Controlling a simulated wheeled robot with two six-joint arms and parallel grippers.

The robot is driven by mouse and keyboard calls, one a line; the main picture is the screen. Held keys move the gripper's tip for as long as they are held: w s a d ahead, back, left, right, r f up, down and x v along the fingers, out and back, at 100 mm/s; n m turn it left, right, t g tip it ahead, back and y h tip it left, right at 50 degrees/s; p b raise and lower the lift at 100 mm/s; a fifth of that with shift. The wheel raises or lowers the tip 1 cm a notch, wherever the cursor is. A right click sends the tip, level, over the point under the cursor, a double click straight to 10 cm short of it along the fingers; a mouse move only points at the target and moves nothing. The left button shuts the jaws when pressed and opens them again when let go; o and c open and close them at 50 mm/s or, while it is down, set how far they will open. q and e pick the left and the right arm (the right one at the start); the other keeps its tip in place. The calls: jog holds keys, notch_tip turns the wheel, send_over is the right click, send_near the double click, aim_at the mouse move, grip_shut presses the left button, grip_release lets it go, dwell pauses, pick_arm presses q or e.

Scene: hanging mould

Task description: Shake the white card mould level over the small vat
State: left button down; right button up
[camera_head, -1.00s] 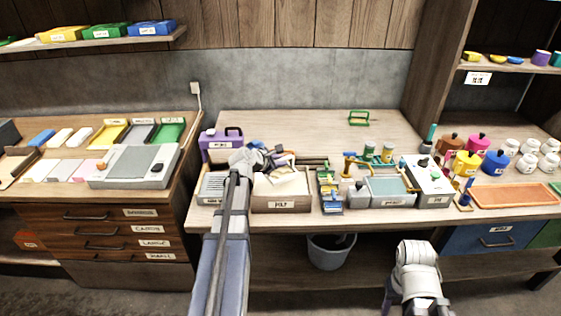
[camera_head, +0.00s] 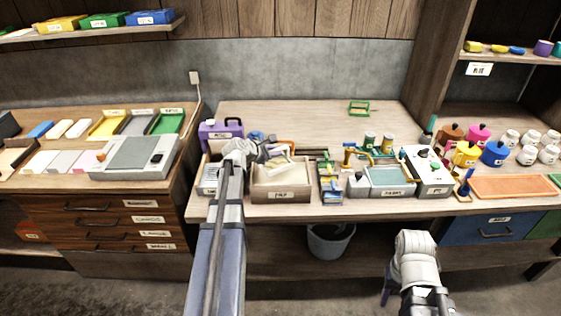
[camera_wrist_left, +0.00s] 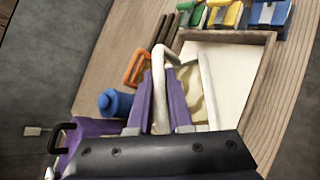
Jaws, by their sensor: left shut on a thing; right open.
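My left gripper (camera_wrist_left: 161,105) has purple fingers and is shut on the white handle (camera_wrist_left: 159,88) of the white card mould. A white edge bar of the mould (camera_wrist_left: 208,92) shows to the right of the fingers. The mould is over the small vat, a wooden box (camera_wrist_left: 262,82) with cream pulp (camera_wrist_left: 192,84); I cannot tell its exact height or tilt. In the head view my left gripper (camera_head: 266,151) is at the vat's back left, and the vat's labelled front (camera_head: 281,196) is clear. My right gripper (camera_head: 387,297) is low in front of the table, mostly hidden by its wrist, and empty.
A purple labelled box (camera_head: 220,130) stands behind the left gripper, with a blue pot (camera_wrist_left: 115,102) and an orange frame (camera_wrist_left: 136,68) close by. A tray of coloured pieces (camera_head: 330,186) and a grey vat (camera_head: 381,182) stand to the right. The table's back is mostly clear.

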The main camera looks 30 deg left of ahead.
aim_at(285, 164)
pick_arm(q)
jog(key=shift+w+d, duration=0.5)
jog(key=shift+d, duration=0.3)
jog(key=shift+w+d, duration=0.5)
jog(key=shift+d, duration=0.3)
jog(key=shift+a, duration=0.1)
jog(key=shift+s+a, duration=0.5)
jog(key=shift+a, duration=0.25)
jog(key=shift+s+a, duration=0.5)
jog(key=shift+a, duration=0.25)
jog(key=shift+w+d, duration=0.5)
jog(key=shift+d, duration=0.3)
jog(key=shift+w+d, duration=0.5)
jog(key=shift+d, duration=0.3)
